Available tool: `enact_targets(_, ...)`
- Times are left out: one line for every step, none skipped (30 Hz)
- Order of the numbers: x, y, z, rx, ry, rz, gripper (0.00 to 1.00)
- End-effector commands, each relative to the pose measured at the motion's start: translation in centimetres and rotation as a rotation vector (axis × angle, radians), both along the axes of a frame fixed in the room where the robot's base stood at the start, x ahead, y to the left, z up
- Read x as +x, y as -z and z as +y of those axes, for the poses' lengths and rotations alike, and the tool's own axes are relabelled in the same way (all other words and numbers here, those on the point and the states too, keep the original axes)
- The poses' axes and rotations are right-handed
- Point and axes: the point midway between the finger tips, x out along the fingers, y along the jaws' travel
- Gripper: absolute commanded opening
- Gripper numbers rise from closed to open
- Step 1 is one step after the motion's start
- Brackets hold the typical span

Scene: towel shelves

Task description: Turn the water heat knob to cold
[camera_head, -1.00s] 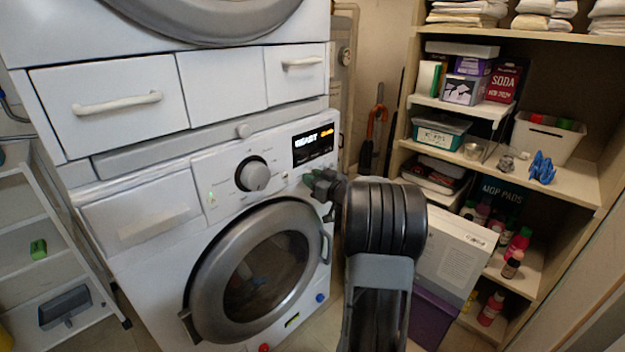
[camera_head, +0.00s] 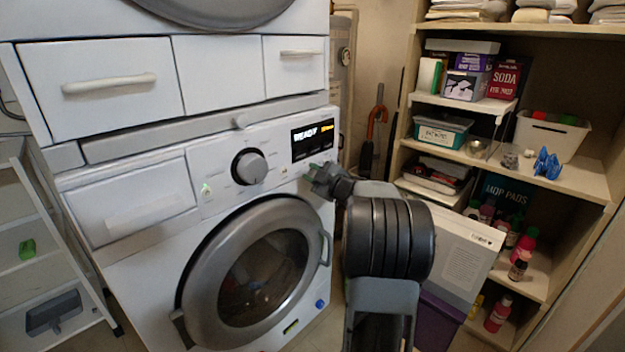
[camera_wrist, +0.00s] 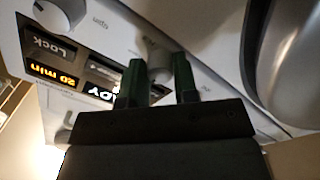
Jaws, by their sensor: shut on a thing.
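My gripper (camera_head: 318,176) is at the washer's control panel (camera_head: 222,190), just below the display (camera_head: 312,138). In the wrist view, the two green fingers of my gripper (camera_wrist: 159,82) stand on either side of a small pale knob (camera_wrist: 158,58) and are closed on it. The knob is partly hidden by the fingers, and its label and setting cannot be read. The display (camera_wrist: 55,60) there appears upside down, with "Lock" and "20 min".
A large round dial (camera_head: 250,167) sits left of my gripper on the panel. The round washer door (camera_head: 205,270) is shut below. Shelves (camera_head: 570,180) with boxes and bottles stand to the right. A white cart (camera_head: 75,325) stands at the left.

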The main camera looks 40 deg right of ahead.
Motion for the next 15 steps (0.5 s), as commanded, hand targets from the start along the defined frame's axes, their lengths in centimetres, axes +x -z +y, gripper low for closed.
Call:
enact_targets(0.02,0.09,0.04,-0.027,-0.001,-0.007,0.04)
enact_targets(0.02,0.07,0.03,-0.041,-0.001,-0.010,0.04)
enact_targets(0.01,0.04,0.04,-0.060,-0.001,-0.014,0.04)
enact_targets(0.02,0.02,0.04,-0.072,-0.001,-0.015,0.04)
enact_targets(0.01,0.01,0.04,-0.082,-0.001,-0.018,0.04)
enact_targets(0.01,-0.01,0.04,-0.096,-0.001,-0.020,0.04)
enact_targets(0.01,-0.02,0.04,-0.105,-0.002,-0.022,0.04)
enact_targets(0.01,-0.03,0.04,-0.112,-0.001,-0.023,0.04)
enact_targets(0.01,-0.05,0.04,-0.121,-0.001,-0.025,0.04)
enact_targets(0.01,-0.06,0.04,-0.127,-0.001,-0.025,0.04)
enact_targets(0.01,-0.07,0.03,-0.133,-0.002,-0.027,0.04)
enact_targets(0.01,-0.08,0.04,-0.138,-0.001,-0.028,0.04)
enact_targets(0.01,-0.09,0.04,-0.142,-0.002,-0.028,0.04)
enact_targets(0.02,-0.10,0.05,-0.144,-0.002,-0.028,0.04)
enact_targets(0.01,-0.11,0.04,-0.147,-0.002,-0.029,0.04)
